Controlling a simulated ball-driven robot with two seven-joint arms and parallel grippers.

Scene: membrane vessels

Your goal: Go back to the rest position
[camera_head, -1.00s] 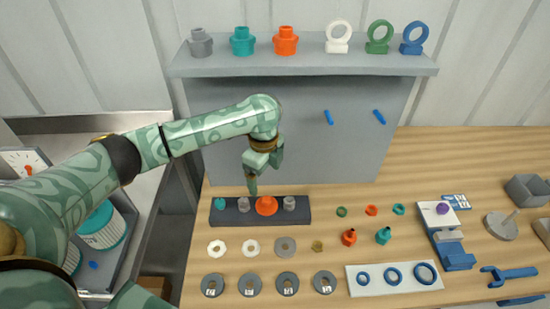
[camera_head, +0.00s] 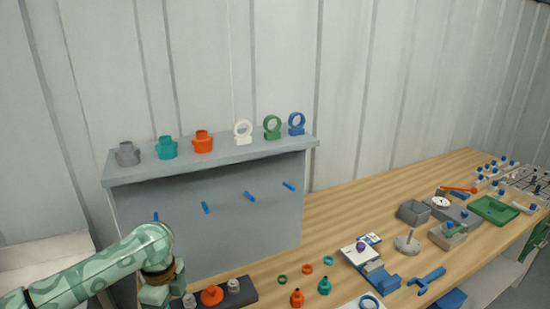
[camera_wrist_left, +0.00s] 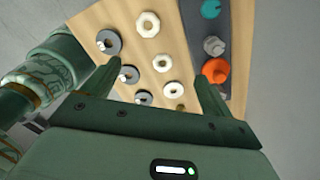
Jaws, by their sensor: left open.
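My left gripper (camera_wrist_left: 157,78) is open, with nothing between its two fingers in the left wrist view. In the head view its body shows at the bottom left edge, beside the dark rack (camera_head: 250,296), and the fingertips are cut off. The rack holds an orange piece (camera_head: 212,296) and a grey piece (camera_head: 233,285). White rings (camera_wrist_left: 148,24) and grey discs (camera_wrist_left: 109,42) lie on the bench beyond the fingers. My right gripper is not in view.
A grey shelf panel (camera_head: 210,235) stands behind the arm. Several coloured fittings and rings, such as the green ring (camera_head: 272,127), stand on its top. Small parts, a blue wrench (camera_head: 427,280) and a green tray (camera_head: 494,209) lie along the bench to the right.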

